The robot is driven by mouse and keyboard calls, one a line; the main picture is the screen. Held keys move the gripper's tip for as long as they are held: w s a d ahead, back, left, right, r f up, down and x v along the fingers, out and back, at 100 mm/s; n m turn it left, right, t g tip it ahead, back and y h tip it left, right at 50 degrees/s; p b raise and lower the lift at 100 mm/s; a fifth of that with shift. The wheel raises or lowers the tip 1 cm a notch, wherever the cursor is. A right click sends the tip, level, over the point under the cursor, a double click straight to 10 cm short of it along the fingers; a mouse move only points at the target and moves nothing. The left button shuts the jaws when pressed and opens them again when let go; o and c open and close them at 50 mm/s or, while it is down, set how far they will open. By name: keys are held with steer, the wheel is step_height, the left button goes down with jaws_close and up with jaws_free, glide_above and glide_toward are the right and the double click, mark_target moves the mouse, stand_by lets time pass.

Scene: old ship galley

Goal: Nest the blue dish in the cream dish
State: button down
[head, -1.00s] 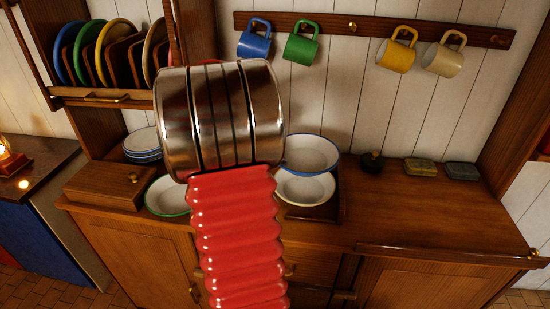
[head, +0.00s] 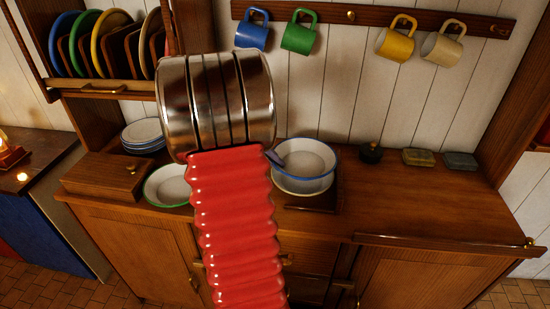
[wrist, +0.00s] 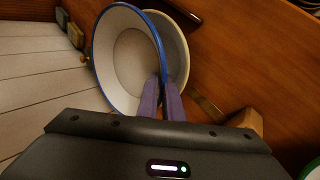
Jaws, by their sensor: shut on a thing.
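The blue dish (head: 306,157), white inside with a blue rim, is directly over the cream dish (head: 303,189). Only a low part of the cream dish's outer wall shows below it in the head view. My gripper (wrist: 163,88) is shut on the near rim of the blue dish (wrist: 122,60) in the wrist view, one finger on each side of the wall. The cream dish (wrist: 181,52) shows behind and to the right of it there. I cannot tell whether the blue dish rests inside it. In the head view my arm hides most of the gripper.
A green-rimmed dish (head: 167,186) is left of my arm, beside a wooden box (head: 107,176) and a stack of blue-rimmed plates (head: 142,135). Mugs hang above. The right counter is clear.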

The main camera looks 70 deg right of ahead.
steer(key=shift+f, duration=0.85)
steer(key=shift+f, duration=0.85)
stand_by(2.3)
steer(key=c, duration=1.9)
jaws_free()
steer(key=shift+a, duration=0.1)
steer(key=shift+o, duration=0.3)
steer(key=shift+f, duration=0.1)
steer(key=shift+r, duration=4.1)
steer(key=shift+w, duration=0.1)
